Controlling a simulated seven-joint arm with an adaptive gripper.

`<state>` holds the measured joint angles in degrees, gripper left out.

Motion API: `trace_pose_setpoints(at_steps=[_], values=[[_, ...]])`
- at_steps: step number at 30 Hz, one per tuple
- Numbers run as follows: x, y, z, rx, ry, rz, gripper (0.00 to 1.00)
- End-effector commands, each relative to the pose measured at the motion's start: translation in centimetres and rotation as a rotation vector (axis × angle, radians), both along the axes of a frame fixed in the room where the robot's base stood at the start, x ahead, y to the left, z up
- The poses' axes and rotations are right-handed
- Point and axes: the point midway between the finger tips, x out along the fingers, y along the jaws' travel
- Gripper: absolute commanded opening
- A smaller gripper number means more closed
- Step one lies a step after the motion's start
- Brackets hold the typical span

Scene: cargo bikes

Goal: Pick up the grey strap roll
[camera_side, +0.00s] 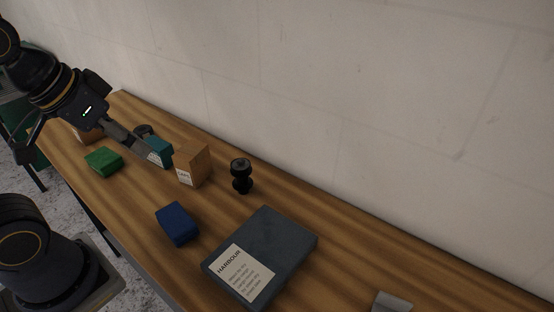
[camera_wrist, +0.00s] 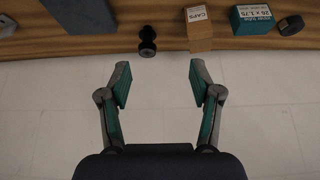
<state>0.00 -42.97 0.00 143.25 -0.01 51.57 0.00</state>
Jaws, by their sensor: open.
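The grey strap roll looks to be the dark round thing (camera_side: 144,131) behind the teal box in the side view, partly hidden by my gripper and the box. In the wrist view the roll (camera_wrist: 291,25) lies at the top right, beside the teal box. My gripper (camera_wrist: 157,82) is open and empty, its two fingers spread wide over pale wall or floor, apart from the roll. In the side view my gripper (camera_side: 127,138) shows at the upper left, overlapping the teal box; its height above the table is hard to tell.
A teal box (camera_side: 160,151), a cardboard caps box (camera_side: 191,165) and a black knobbed part (camera_side: 241,175) stand in a row along the wall. A green block (camera_side: 103,161), a blue block (camera_side: 177,223) and a large dark box (camera_side: 283,235) lie nearer. A grey piece (camera_side: 391,302) lies lower right.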

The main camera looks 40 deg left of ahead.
Motion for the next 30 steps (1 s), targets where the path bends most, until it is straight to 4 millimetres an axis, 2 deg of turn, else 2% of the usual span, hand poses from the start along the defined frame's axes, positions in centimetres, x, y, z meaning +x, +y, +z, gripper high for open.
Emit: trace_pose_setpoints(at_steps=[1, 8, 18, 20, 23, 25, 27, 30], values=[[0.0, 0.0, 0.0, 0.0, 0.0, 0.0, 0.72], [0.0, 0.0, 0.0, 0.0, 0.0, 0.0, 0.95], [-0.1, 0.0, -0.1, -0.01, 0.007, 0.019, 0.95], [0.2, 0.0, 1.1, -0.028, -0.005, 0.05, 0.95], [1.9, 0.2, 4.4, -0.059, -0.038, 0.103, 0.95], [4.1, 1.1, 6.8, -0.083, -0.039, 0.174, 0.95], [7.0, 2.8, 9.0, -0.108, -0.027, 0.269, 0.95], [11.2, 6.2, 10.8, -0.136, -0.001, 0.413, 0.95]])
